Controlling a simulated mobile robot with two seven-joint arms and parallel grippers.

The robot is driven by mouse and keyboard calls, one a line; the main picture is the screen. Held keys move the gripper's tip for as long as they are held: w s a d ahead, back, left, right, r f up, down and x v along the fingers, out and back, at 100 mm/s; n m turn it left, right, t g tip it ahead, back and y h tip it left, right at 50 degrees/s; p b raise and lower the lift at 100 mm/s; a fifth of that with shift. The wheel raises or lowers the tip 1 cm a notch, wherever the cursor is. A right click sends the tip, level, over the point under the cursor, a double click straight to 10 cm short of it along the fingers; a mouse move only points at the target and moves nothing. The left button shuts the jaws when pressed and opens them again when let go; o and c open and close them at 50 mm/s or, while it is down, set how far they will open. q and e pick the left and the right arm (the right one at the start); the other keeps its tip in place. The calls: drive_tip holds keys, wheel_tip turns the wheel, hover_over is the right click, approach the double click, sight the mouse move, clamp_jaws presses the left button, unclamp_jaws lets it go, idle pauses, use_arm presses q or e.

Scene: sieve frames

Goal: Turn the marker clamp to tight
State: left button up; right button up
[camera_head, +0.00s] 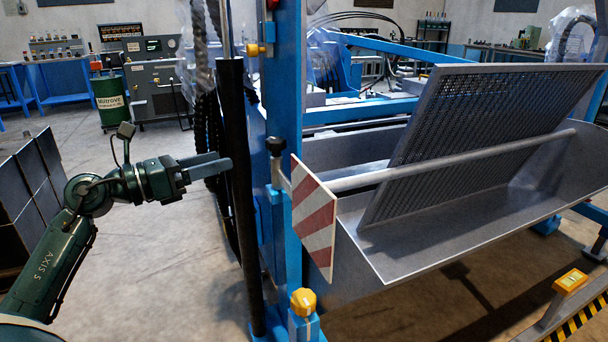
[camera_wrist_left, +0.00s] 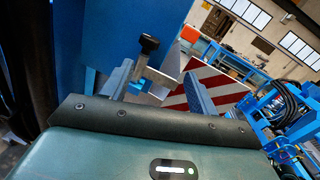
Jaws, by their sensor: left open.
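The marker clamp (camera_head: 277,147) has a black knob on a short grey stem, on the blue post beside a red-and-white striped marker board (camera_head: 315,215). My left gripper (camera_head: 228,164) points right from the left side, its tip to the left of the knob and apart from it in the head view. In the left wrist view the open left gripper (camera_wrist_left: 159,68) has its two grey fingers spread. The clamp's black knob (camera_wrist_left: 149,43) and stem show beyond and between them, with the striped board (camera_wrist_left: 212,88) behind the right finger. My right gripper is out of view.
A black vertical tube (camera_head: 237,200) stands by the gripper tip, left of the blue post (camera_head: 285,90). A grey trough (camera_head: 420,235) with a perforated screen (camera_head: 470,125) lies to the right. A yellow knob (camera_head: 303,302) sits low in front. Floor is clear between arm and tube.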

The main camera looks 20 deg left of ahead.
sight(267, 143)
use_arm(q)
drive_tip(key=shift+m+y, duration=0.7)
drive_tip(key=shift+m, duration=0.1)
drive_tip(key=x, duration=0.4)
drive_tip(key=p+x, duration=0.1)
drive_tip(key=x, duration=0.3)
drive_tip(key=a+x, duration=0.1)
drive_tip(key=x, duration=0.4)
drive_tip(key=shift+w+r, duration=0.3)
drive_tip(key=shift+r, duration=0.05)
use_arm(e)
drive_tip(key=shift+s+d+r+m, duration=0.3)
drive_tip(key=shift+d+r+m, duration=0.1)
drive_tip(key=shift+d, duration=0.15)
